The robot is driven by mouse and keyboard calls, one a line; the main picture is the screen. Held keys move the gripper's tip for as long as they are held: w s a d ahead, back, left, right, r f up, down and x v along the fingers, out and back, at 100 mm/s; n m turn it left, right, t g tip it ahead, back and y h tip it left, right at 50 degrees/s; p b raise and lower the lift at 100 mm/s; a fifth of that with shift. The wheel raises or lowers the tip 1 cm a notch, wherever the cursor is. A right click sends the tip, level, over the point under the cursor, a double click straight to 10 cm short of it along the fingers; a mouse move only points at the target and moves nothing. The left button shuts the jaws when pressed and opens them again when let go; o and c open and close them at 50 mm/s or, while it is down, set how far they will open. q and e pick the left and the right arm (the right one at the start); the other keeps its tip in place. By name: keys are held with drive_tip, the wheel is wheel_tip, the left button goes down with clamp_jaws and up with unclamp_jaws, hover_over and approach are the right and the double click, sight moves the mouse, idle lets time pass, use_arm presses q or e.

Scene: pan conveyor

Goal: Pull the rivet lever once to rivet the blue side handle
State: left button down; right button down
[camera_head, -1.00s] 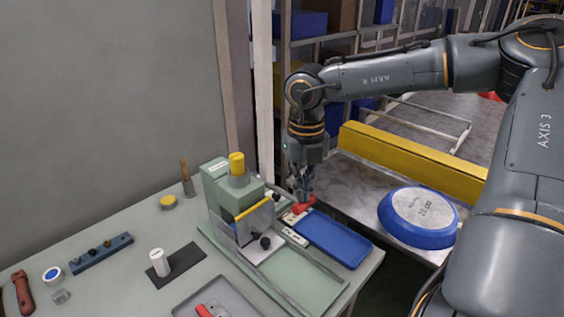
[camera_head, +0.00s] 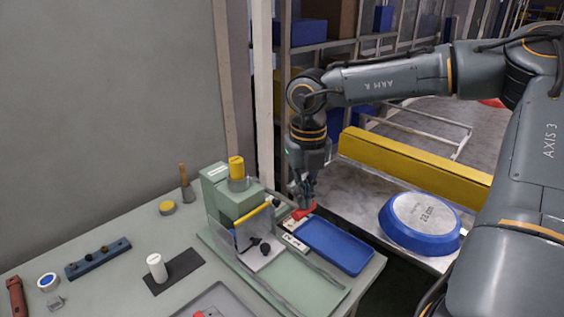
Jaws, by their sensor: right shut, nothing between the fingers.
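The green rivet press (camera_head: 234,212) stands on the bench, with a yellow cap (camera_head: 236,166) on top, a clear guard and a slanted yellow bar (camera_head: 253,211) at its front. A red grip (camera_head: 301,213), which may be the end of the lever, is at the press's right side, by the tray corner. My right gripper (camera_head: 305,203) points down right at the red grip, shut with nothing held. I cannot tell whether it touches the grip. A blue side handle cannot be made out. The left gripper is out of view.
A blue tray (camera_head: 338,246) lies right of the press. A blue pan (camera_head: 424,223) lies bottom up on the metal conveyor, before a yellow rail (camera_head: 415,167). A white cylinder (camera_head: 157,268) stands on a dark mat. A grey tray (camera_head: 213,297) is at the front edge.

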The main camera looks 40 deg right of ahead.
wheel_tip(320, 180, up, 18)
drive_tip(key=s+p, duration=0.1)
drive_tip(key=p, duration=0.9)
idle(0.6)
drive_tip(key=shift+f, duration=0.1)
idle(0.4)
